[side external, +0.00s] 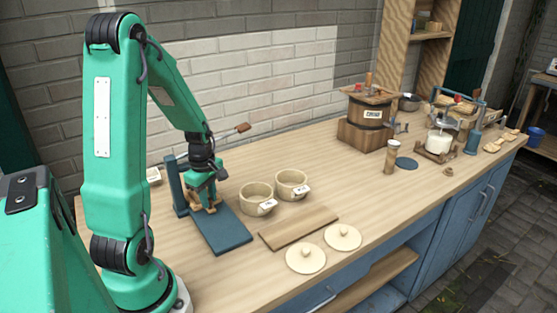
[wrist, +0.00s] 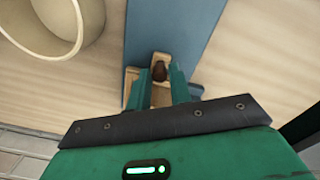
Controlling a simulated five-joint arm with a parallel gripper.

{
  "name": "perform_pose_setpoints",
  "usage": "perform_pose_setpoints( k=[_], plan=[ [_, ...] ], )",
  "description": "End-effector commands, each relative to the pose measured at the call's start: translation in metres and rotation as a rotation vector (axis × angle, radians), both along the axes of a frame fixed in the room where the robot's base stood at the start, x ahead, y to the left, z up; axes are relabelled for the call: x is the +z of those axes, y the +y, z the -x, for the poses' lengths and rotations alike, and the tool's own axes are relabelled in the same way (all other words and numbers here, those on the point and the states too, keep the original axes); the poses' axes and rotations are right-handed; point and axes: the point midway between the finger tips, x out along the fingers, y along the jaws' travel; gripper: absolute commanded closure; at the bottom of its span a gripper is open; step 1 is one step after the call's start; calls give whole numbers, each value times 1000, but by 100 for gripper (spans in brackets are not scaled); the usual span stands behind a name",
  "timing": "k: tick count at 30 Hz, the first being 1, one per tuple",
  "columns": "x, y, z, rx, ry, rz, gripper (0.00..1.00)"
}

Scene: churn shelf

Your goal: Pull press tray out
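The press stands at the left of the table, with a blue base board (side external: 228,232) and a blue post (side external: 177,187). My gripper (side external: 205,205) is low over the board by the post. In the wrist view the two green fingers of my gripper (wrist: 159,76) stand on either side of the knob. I cannot tell whether they touch it. My gripper hides part of the tray in the side view.
Two round wooden moulds (side external: 257,196) (side external: 292,184) stand right of the press; one rim (wrist: 60,45) shows close by in the wrist view. A wooden board (side external: 298,228) and two round lids (side external: 305,257) (side external: 342,237) lie in front. A churn (side external: 368,118) stands further back. The mid-table is clear.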

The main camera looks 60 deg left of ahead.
Motion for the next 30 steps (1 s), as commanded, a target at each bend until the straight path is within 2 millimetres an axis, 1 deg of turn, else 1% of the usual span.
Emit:
perform_pose_setpoints(
  k=[1,3,9,13,17,21,30],
  plan=[
    [0,0,0,0,0,0,90],
    [0,0,0,0,0,0,100],
    [0,-1,0,0,0,0,100],
    [0,-8,0,-2,0,1,100],
    [1,-24,-1,-5,-2,1,100],
    [1,-47,-2,-5,-5,1,100],
    [1,-91,-2,-5,-11,3,100]
  ],
)
